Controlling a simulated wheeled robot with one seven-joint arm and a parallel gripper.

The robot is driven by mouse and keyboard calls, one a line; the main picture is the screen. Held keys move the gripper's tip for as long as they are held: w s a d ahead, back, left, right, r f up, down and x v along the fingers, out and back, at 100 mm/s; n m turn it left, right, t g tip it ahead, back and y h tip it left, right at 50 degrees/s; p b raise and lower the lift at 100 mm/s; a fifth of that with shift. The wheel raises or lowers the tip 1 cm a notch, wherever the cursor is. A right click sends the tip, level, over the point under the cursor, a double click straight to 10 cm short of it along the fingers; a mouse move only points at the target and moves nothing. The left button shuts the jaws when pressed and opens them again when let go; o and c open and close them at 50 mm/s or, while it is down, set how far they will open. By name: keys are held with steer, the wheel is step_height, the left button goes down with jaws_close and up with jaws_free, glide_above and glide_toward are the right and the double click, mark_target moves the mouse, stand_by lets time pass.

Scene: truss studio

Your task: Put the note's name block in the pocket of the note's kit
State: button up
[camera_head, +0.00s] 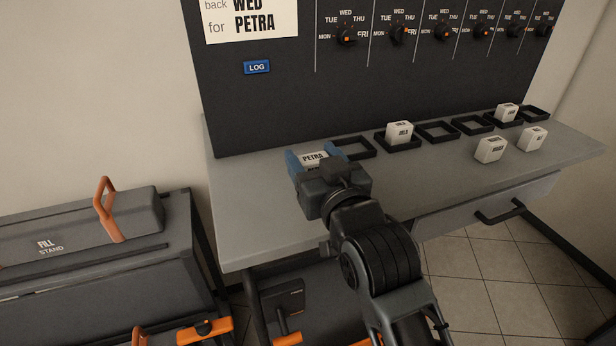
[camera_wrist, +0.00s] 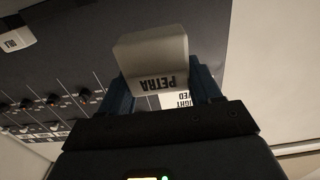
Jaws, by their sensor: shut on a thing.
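My gripper (camera_head: 313,162) is shut on a white name block marked PETRA (camera_head: 313,157), held over the left part of the grey bench beside the leftmost visible pocket. In the wrist view the PETRA block (camera_wrist: 152,60) sits between the two blue fingers, its lettering upside down. The note (camera_head: 250,18) on the dark board reads "back WED" and "for PETRA"; its top is cut off. A row of black square pockets lies along the back of the bench. The leftmost visible pocket (camera_head: 357,148) looks empty, its near left part close to my gripper. Dials (camera_head: 346,36) with weekday labels are above the pockets.
White blocks stand at the second visible pocket (camera_head: 399,132) and near the right end (camera_head: 507,112). Two loose blocks (camera_head: 490,149) (camera_head: 531,139) lie on the right of the bench (camera_head: 440,185). A blue LOG plate (camera_head: 257,67) is on the board. A FILL STAND unit (camera_head: 60,240) is at left.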

steer(key=shift+a+f, duration=0.4)
steer(key=shift+f+p, duration=0.3)
steer(key=shift+f, duration=1.55)
steer(key=shift+f, duration=0.15)
steer(key=o, duration=1.1)
steer(key=shift+c, duration=0.2)
steer(key=b+v, duration=0.2)
steer(key=v, duration=1)
steer(key=shift+r, duration=0.2)
steer(key=shift+s, duration=0.1)
